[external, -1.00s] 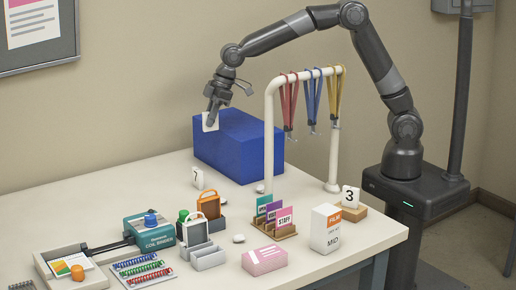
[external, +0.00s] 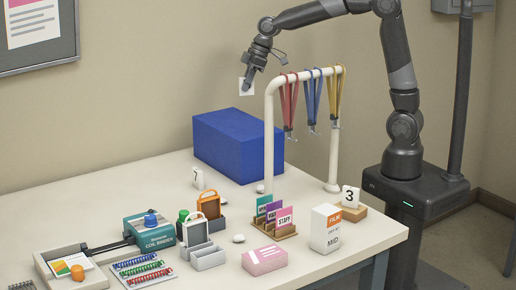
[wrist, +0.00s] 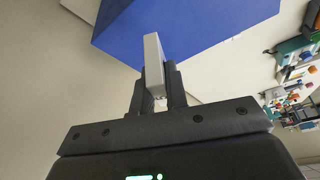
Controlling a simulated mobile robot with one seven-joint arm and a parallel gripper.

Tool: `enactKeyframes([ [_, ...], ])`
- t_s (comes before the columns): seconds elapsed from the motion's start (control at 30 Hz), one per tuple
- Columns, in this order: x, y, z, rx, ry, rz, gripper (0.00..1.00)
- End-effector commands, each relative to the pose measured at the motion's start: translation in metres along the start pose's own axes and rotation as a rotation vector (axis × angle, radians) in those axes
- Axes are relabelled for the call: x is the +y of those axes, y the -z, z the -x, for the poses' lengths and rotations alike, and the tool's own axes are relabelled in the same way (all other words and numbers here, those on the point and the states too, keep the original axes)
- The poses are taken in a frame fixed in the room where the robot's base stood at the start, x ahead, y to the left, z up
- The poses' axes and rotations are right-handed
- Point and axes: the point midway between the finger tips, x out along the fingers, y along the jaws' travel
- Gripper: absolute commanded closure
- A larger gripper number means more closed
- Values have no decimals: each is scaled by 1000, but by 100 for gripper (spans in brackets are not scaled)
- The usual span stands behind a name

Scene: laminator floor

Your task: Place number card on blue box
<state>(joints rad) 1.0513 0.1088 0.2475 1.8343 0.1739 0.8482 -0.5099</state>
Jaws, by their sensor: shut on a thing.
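My gripper (external: 249,84) is shut on a white number card (external: 245,87) and holds it in the air above and behind the right part of the blue box. In the wrist view the card (wrist: 154,62) shows edge-on between my fingers, and its printed face is hidden. The blue box (external: 225,150) stands at the back of the table, with its top bare. It also shows beyond the card in the wrist view (wrist: 200,25). Two other number cards stand on the table, a "7" (external: 197,178) and a "3" (external: 350,197) on a wooden block.
A white rack (external: 270,135) with red, blue and yellow lanyards stands close to the right of the box. A coil binder (external: 150,231), orange-framed holder (external: 209,206), badge stand (external: 276,217) and white film box (external: 326,229) fill the front.

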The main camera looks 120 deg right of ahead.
Motion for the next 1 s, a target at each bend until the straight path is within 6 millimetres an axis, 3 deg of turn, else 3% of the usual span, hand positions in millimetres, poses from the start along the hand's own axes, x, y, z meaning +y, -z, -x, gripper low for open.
enactKeyframes([
  [0.13, -25, 13, -28, -2, 2, 3, 100],
  [0.33, -43, 24, -49, 0, 0, 0, 100],
  [0.47, -46, 25, -54, 0, -1, 0, 100],
  [0.73, -45, 11, -87, -1, 0, -1, 100],
  [1.0, -45, 10, -88, 1, -1, 0, 100],
])
